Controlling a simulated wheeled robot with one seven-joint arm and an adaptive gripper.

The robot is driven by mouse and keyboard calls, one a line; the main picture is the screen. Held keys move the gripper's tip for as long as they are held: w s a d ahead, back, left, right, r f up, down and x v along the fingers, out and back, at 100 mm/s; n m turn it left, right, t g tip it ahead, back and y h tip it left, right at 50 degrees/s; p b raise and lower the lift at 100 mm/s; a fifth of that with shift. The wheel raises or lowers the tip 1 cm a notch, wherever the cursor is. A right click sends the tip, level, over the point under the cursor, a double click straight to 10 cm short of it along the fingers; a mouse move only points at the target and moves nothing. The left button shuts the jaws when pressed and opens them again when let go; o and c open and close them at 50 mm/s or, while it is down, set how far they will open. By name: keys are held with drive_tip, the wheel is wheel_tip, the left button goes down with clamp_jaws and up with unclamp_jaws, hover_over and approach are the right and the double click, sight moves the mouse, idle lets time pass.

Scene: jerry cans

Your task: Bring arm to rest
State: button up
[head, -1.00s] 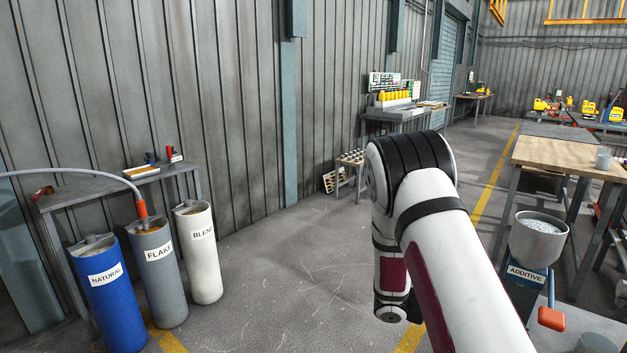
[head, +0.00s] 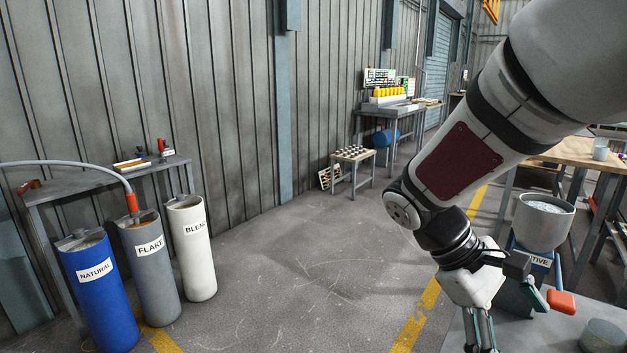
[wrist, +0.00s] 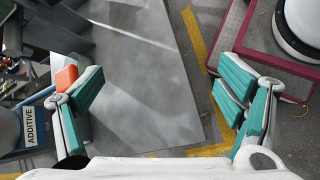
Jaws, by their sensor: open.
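My gripper (head: 484,338) hangs at the lower right of the head view, pointing down, its fingertips cut off by the bottom edge. In the wrist view my gripper (wrist: 165,90) is open, its teal-padded fingers wide apart with nothing between them. Below it are a grey flat surface (wrist: 135,60) and the floor. My arm reaches in from the upper right of the head view and bends down at the wrist. The gripper is just left of the additive hopper (head: 543,222); I cannot tell the exact gap.
Blue natural (head: 100,295), grey flake (head: 150,270) and white blend (head: 192,250) cylinders stand at left, a hose running into the flake one. A red-orange paddle (head: 561,302) sticks out by the hopper. A wooden-topped table (head: 570,152) stands behind. The middle floor (head: 310,270) is clear.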

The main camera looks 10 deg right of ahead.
drive_tip(key=s+a+f+m+t+y+b, duration=0.1)
drive_tip(key=s+a+m+t+y+b, duration=0.15)
drive_tip(key=s+a, duration=0.4)
drive_tip(key=s+a+f+m+t+y+b, duration=0.1)
drive_tip(key=s+a+t+y+b, duration=0.2)
drive_tip(key=a, duration=0.6)
wheel_tip(320, 180, up, 22)
drive_tip(key=t+y+p, duration=0.1)
drive_tip(key=t+p, duration=0.3)
drive_tip(key=p, duration=1.7)
drive_tip(key=shift+t, duration=0.35)
drive_tip(key=shift+f, duration=0.1)
drive_tip(key=shift+c, duration=0.6)
